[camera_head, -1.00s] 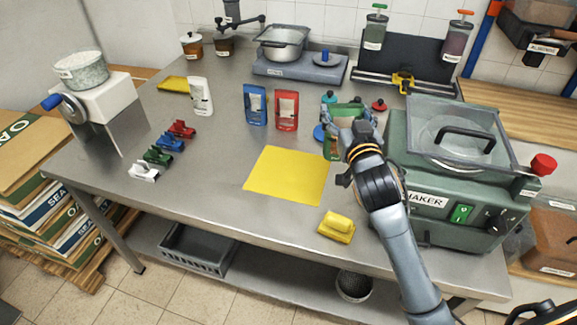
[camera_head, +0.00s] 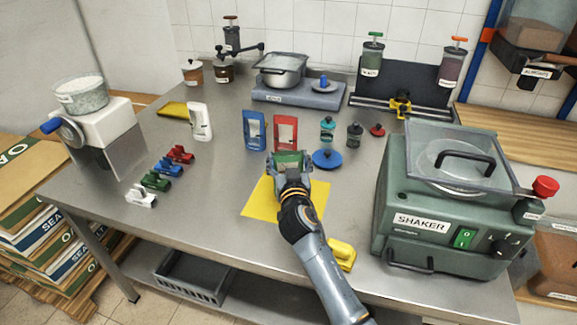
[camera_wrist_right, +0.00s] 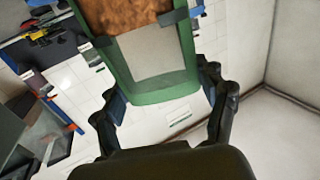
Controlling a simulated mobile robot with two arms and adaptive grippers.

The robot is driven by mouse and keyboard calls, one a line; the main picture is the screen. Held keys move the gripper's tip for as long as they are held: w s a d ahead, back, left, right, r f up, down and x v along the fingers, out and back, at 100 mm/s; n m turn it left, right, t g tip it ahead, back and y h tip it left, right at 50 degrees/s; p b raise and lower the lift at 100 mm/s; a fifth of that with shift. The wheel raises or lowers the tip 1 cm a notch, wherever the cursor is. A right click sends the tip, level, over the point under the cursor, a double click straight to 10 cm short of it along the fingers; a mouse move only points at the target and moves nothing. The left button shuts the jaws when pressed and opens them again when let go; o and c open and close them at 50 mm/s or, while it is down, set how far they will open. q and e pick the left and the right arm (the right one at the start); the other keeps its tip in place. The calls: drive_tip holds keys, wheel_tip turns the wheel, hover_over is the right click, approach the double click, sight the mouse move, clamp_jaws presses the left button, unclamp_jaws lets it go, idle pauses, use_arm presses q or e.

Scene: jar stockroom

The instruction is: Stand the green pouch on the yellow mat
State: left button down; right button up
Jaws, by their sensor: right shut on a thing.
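My right gripper (camera_head: 289,164) is shut on the green pouch (camera_head: 288,158) over the far part of the yellow mat (camera_head: 257,204). The arm hides much of the pouch and part of the mat in the head view. In the right wrist view the pouch (camera_wrist_right: 158,92) fills the space between the two fingers (camera_wrist_right: 165,108), with a clear window and brown contents. I cannot tell whether its base touches the mat. My left gripper is not in view.
A blue pouch (camera_head: 255,130) and a red pouch (camera_head: 285,132) stand just behind the mat. A white pouch (camera_head: 201,122) stands farther left. The green shaker (camera_head: 440,205) fills the table's right side.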

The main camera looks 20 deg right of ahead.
drive_tip(key=shift+d+f, duration=0.1)
drive_tip(key=shift+f, duration=0.8)
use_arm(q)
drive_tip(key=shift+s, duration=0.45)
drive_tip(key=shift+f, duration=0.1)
use_arm(e)
drive_tip(key=shift+f, duration=0.15)
drive_tip(key=o, duration=1.7)
drive_tip(key=shift+c, duration=0.2)
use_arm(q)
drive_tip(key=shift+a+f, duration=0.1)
use_arm(e)
drive_tip(key=shift+s, duration=0.15)
use_arm(q)
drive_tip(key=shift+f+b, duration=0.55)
drive_tip(key=shift+b, duration=0.15)
use_arm(e)
drive_tip(key=s+a, duration=0.2)
drive_tip(key=s, duration=0.9)
drive_tip(key=shift+s+a, duration=0.2)
drive_tip(key=shift+s, duration=0.1)
